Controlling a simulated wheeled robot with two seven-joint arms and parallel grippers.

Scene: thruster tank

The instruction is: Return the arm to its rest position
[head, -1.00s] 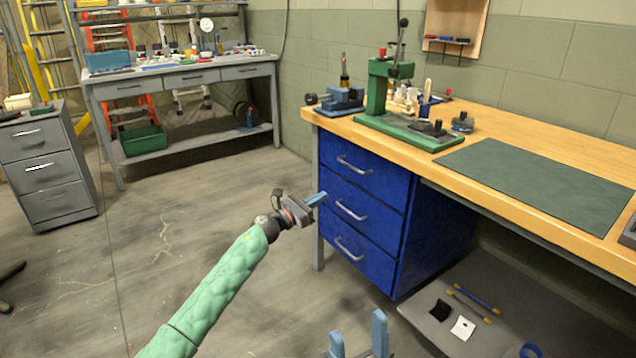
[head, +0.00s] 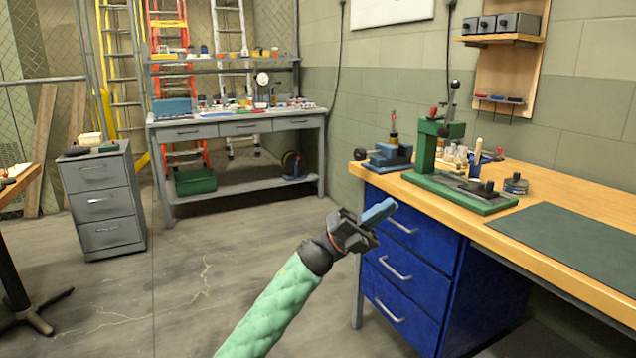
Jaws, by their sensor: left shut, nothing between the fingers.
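My left arm, in a green quilted sleeve, comes up from the bottom of the head view. My left gripper (head: 378,213) has blue fingers that are shut with nothing between them. It is in the air in front of the blue drawer unit (head: 410,268), below the wooden bench top's front left corner. I cannot tell whether it touches the drawers. My right gripper is out of view.
The wooden workbench (head: 463,212) on the right holds a green press (head: 425,150), a blue vise (head: 390,155) and a dark green mat (head: 580,240). A grey cabinet (head: 103,205) and a grey bench (head: 235,128) stand behind.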

